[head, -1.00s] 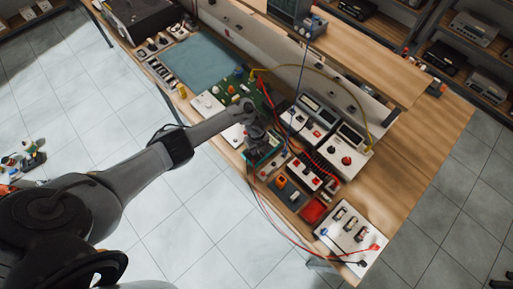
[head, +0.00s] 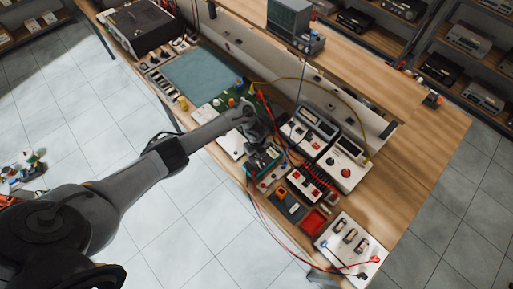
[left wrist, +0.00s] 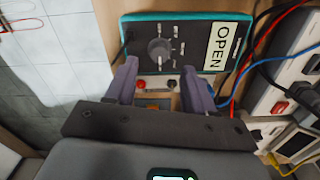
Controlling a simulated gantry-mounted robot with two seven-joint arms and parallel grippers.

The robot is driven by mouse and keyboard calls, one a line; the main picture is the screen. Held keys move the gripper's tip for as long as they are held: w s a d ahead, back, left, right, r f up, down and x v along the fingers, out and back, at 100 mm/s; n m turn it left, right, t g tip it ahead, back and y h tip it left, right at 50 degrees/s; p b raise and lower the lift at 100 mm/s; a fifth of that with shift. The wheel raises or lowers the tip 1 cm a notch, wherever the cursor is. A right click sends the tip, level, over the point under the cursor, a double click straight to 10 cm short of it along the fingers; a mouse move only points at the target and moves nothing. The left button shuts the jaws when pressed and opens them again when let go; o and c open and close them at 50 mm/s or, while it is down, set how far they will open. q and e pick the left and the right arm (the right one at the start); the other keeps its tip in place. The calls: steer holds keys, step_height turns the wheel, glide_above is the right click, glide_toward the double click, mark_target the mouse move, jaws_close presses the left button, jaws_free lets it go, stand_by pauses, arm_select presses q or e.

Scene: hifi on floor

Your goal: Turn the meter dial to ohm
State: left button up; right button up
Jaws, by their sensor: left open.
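The meter (left wrist: 190,50) is a dark grey box with a teal rim, lying face up on the bench. Its round grey dial (left wrist: 159,51) has small markings around it that I cannot read, and a pale label reads "OPEN". The meter (head: 264,161) also shows in the head view, partly behind my gripper. My left gripper (left wrist: 160,68) is open and empty, with its two fingers apart at the meter's near edge, one to each side of the dial in the picture. Contact cannot be told. In the head view, the left gripper (head: 257,135) is close beside the meter. My right gripper is not in view.
Red and black leads run beside the meter. A white panel with red switches (head: 306,184), a red tray (head: 313,222) and bench instruments (head: 312,128) crowd the right side. A green circuit board (head: 226,100) and blue mat (head: 204,72) lie behind. Bare wood shows at the bench's right.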

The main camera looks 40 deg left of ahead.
mark_target(257, 162)
arm_select(q)
step_height(257, 162, up, 6)
steer(key=shift+f+p, duration=0.1)
steer(key=shift+p, duration=0.3)
